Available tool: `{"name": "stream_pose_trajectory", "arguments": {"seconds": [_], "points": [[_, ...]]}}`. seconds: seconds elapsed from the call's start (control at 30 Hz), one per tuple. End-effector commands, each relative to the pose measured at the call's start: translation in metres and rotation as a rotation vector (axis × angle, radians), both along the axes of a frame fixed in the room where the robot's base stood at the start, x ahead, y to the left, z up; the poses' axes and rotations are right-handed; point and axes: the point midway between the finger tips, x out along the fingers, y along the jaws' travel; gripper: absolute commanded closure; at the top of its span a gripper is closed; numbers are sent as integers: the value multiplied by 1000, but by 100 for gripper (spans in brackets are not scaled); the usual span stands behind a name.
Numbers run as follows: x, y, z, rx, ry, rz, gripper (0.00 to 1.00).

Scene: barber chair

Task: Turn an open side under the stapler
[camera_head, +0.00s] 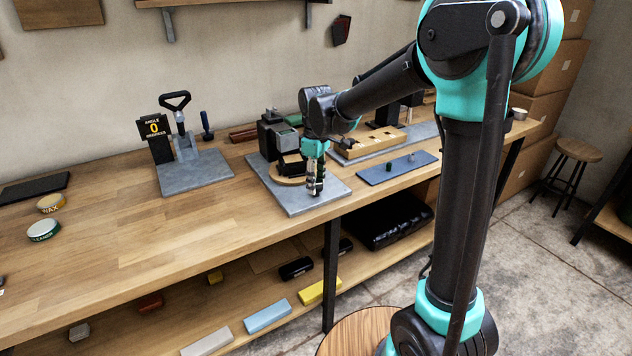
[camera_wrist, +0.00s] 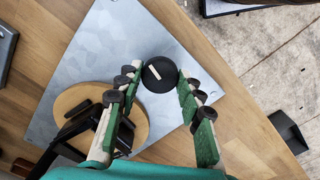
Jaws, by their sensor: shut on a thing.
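A tall black machine (camera_head: 272,136), which I take for the stapler, stands at the back of a grey metal plate (camera_head: 326,192). A round wooden disc (camera_head: 285,181) lies at its foot and bears a black open frame (camera_head: 292,166). The disc (camera_wrist: 139,122) and frame (camera_wrist: 123,136) also show in the wrist view, partly hidden by my gripper. My gripper (camera_head: 315,190) points down over the plate, right of the disc. In the wrist view its fingers (camera_wrist: 158,75) are closed around a round black knob (camera_wrist: 155,82) with a pale bar mark. The head view hides the knob.
A stand with an angle sign reading 0 (camera_head: 154,129) is to the left on its own grey plate (camera_head: 205,178). A blue-grey tray (camera_head: 405,168) with small parts and a wooden block (camera_head: 368,148) are to the right. The bench (camera_head: 150,235) is clear at front left.

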Motion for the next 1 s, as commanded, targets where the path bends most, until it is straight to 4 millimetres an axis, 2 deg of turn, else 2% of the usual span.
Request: {"name": "stream_pose_trajectory", "arguments": {"seconds": [0.43, 1.0], "points": [[0, 0, 0, 0, 0, 212, 92], [0, 0, 0, 0, 0, 239, 92]]}}
